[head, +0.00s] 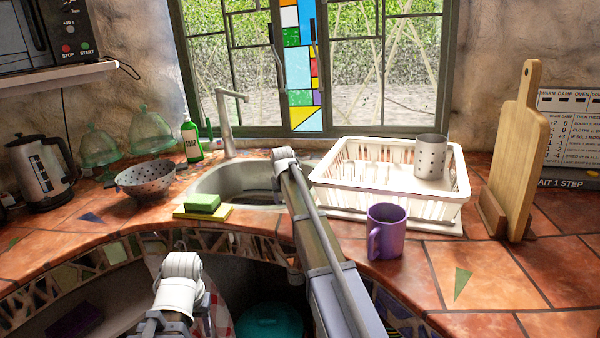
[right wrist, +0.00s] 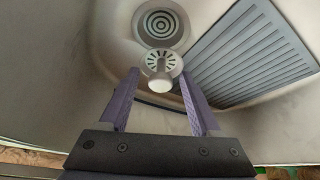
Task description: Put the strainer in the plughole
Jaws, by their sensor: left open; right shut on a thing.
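The strainer (right wrist: 160,63), a small round slotted disc with a pale knob, shows in the right wrist view between the fingertips of my right gripper (right wrist: 160,80). The gripper is shut on it and holds it inside the sink. The plughole (right wrist: 160,23), a round ringed opening, lies just beyond the strainer in that picture, and its lower edge is close to the strainer's rim. How high the strainer is above it I cannot tell. In the head view my right arm reaches over the sink (head: 232,184), and its gripper is hidden. My left gripper (head: 180,296) is open, low in front of the counter.
A ridged grey panel (right wrist: 255,55) lies beside the plughole. Around the sink are a tap (head: 226,125), a green sponge (head: 202,202) on a yellow cloth, a colander (head: 146,178), a white dish rack (head: 340,185) with a holder, and a purple mug (head: 388,230) near my right arm.

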